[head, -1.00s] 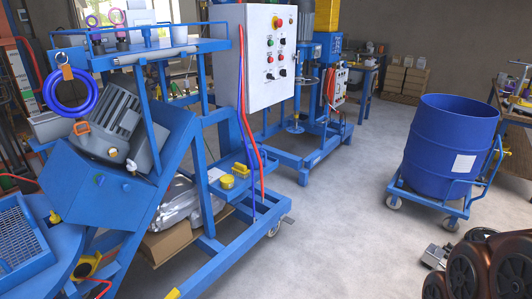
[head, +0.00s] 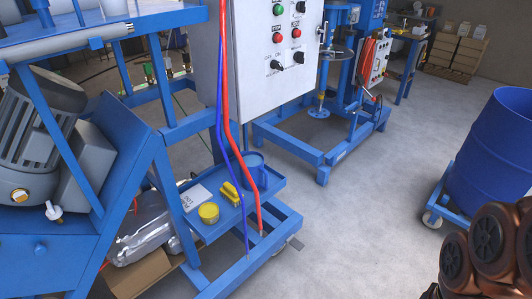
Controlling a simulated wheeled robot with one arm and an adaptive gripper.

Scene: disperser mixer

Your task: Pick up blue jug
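A blue jug (head: 253,172) stands upright on the low blue shelf (head: 222,222) of the machine frame, below the control box. Its handle shows on its right side, close to the red hose. Part of my arm shows at the lower right, well to the right of the jug and apart from it. My gripper is not in view.
A yellow tin (head: 208,212), a yellow tool (head: 231,193) and a white label card (head: 196,197) share the shelf. A red hose (head: 242,170) and a blue hose (head: 233,150) hang in front. The control box (head: 265,60) overhangs. A blue drum (head: 495,150) stands right; the floor between is clear.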

